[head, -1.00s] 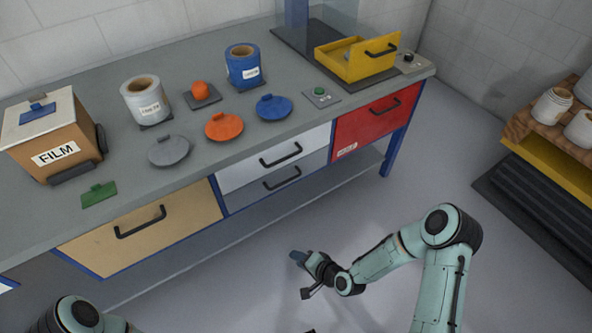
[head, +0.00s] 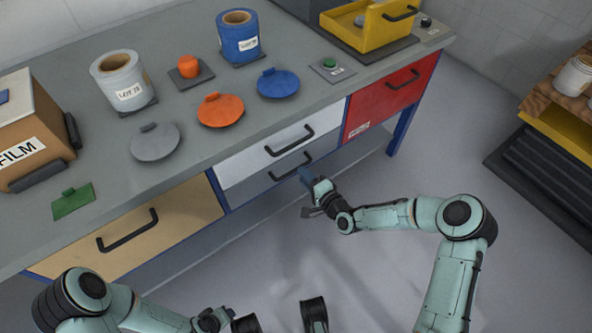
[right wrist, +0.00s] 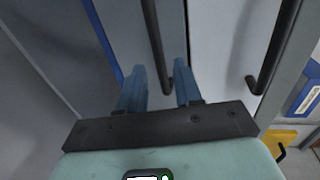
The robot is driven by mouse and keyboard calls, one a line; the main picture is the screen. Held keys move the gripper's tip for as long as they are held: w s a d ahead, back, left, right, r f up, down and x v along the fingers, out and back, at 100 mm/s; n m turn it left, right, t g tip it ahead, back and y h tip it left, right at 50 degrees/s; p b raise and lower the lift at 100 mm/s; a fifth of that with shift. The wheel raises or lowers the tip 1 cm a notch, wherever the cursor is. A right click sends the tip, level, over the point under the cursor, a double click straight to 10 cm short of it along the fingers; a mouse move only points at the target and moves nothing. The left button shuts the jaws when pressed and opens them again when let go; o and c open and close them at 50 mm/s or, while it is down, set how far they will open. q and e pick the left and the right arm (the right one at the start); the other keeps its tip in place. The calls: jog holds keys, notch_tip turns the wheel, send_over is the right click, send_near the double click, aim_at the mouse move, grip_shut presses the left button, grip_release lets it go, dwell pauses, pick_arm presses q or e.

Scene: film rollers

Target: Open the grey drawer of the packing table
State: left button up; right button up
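The grey drawer (head: 265,181) is the lower of two stacked drawers in the middle of the packing table (head: 185,171); its front looks closed. Its black bar handle (head: 290,167) also shows in the right wrist view (right wrist: 155,45), where it runs between the finger lines. My right gripper (head: 308,177) is in front of this handle at its right end. Its two blue fingers (right wrist: 158,88) are apart, with nothing clamped; whether they touch the handle is unclear. My left arm's dark wrist parts show at the bottom edge of the head view; its fingertips cannot be made out.
The white drawer (head: 240,165) with its own handle is directly above. The red drawer (head: 405,82) is to the right and the tan drawer (head: 180,217) to the left. A blue table leg (head: 400,130) stands right. The floor in front is clear.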

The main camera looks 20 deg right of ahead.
jog(key=b+x, duration=0.1)
jog(key=x, duration=0.4)
jog(key=shift+w, duration=0.1)
pick_arm(q)
jog(key=shift+w+a+f, duration=0.25)
jog(key=shift+f, duration=0.2)
jog(key=shift+w+a+f, duration=0.2)
jog(key=shift+a+f, duration=0.05)
jog(key=shift+f, duration=0.15)
pick_arm(e)
grip_shut()
pick_arm(q)
jog(key=shift+s, duration=0.1)
